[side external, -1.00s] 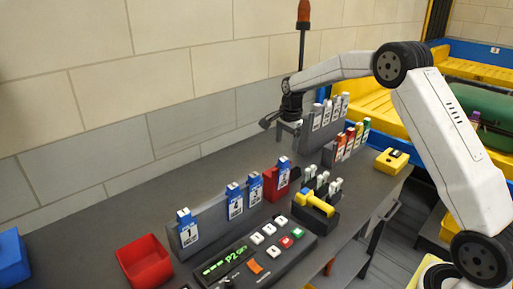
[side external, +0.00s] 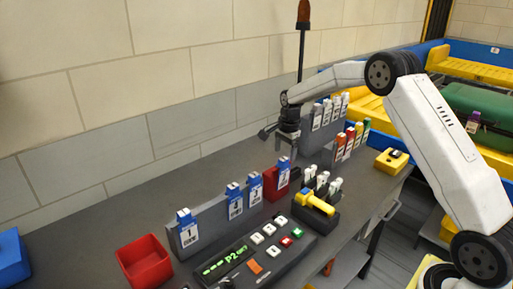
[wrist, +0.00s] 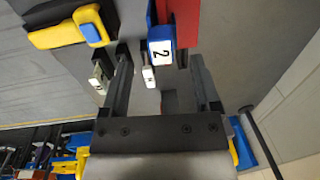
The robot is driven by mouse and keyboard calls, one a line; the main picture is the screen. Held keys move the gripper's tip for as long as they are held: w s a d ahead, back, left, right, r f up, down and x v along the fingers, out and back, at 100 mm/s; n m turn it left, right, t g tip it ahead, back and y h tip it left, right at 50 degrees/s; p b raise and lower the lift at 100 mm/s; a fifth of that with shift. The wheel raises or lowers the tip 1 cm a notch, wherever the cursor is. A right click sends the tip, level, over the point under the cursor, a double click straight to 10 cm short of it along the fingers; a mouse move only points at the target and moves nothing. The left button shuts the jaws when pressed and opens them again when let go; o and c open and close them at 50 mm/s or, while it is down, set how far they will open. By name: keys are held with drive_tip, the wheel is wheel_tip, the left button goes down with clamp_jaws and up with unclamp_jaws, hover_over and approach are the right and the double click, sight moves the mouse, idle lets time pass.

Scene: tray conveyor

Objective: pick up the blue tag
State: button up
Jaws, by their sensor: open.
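Several blue tags with white number cards stand in a row in the side view. One blue tag (side external: 283,168) sits in a red holder (side external: 270,187). Others stand on the grey rack, one marked 1 (side external: 187,231) and one marked 4 (side external: 235,203). My gripper (side external: 286,148) is open and empty, above the tag in the red holder. In the wrist view, a blue tag marked 2 (wrist: 160,46) shows between the two fingers of my gripper (wrist: 160,62), beside the red holder (wrist: 183,18), with no visible contact.
A yellow-and-blue tool (side external: 314,203) and a holder of white-topped pieces stand right of the tags. A button panel (side external: 250,258) and a red bin (side external: 144,262) are in front. Racks of white and coloured tags (side external: 350,143) stand behind.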

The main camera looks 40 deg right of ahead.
sight(284, 159)
drive_tip(key=shift+w+f, duration=0.15)
drive_tip(key=shift+f, duration=0.85)
drive_tip(key=shift+w+f, duration=0.1)
drive_tip(key=shift+f, duration=0.85)
drive_tip(key=shift+c, duration=0.2)
clamp_jaws()
